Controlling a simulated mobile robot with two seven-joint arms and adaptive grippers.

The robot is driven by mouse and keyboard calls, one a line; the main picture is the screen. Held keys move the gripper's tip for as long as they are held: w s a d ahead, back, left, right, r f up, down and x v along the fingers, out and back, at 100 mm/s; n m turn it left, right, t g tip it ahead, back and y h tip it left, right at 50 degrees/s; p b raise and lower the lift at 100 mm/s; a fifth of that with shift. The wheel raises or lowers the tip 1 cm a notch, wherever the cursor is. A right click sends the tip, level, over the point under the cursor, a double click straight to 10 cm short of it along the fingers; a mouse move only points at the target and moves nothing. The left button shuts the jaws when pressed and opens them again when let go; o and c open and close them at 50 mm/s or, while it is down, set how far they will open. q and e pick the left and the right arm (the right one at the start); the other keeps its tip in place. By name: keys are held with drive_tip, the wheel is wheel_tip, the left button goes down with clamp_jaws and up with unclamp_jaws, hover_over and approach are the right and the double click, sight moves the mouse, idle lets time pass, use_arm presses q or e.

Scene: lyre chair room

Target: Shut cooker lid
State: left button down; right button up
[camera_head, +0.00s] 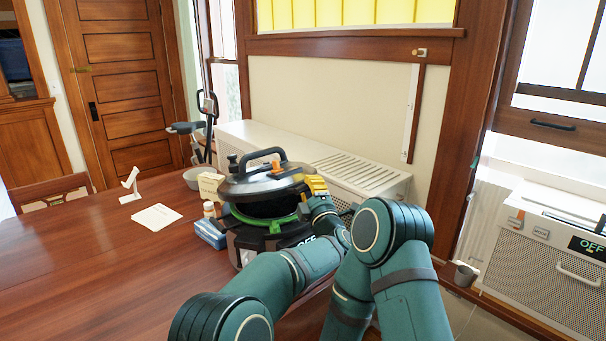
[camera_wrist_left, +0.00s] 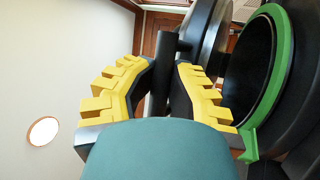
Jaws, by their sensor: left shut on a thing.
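The cooker (camera_head: 255,243) stands on the wooden table, a black pot with a green ring around its opening. In the left wrist view, the yellow fingers (camera_wrist_left: 160,92) are shut on a dark bar (camera_wrist_left: 160,70) beside the lid. The green ring (camera_wrist_left: 285,60) shows at right there. My right gripper is not visible.
A blue box (camera_head: 211,233) and a small bottle (camera_head: 209,209) stand close left of the cooker. A white radiator cover (camera_head: 345,178) is behind. The table's front left is clear.

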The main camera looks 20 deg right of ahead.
use_arm(q)
wheel_tip(320, 180, down, 10)
drive_tip(key=m+t+h+b, duration=0.1)
drive_tip(key=t, duration=0.1)
drive_tip(key=shift+s+r+m+t, duration=0.25)
drive_tip(key=shift+s+m+t, duration=0.05)
drive_tip(key=shift+s+m, duration=0.15)
drive_tip(key=shift+f, duration=0.15)
drive_tip(key=c, duration=1.3)
unclamp_jaws()
drive_tip(key=shift+o, duration=0.6)
drive_tip(key=shift+w+a, duration=0.1)
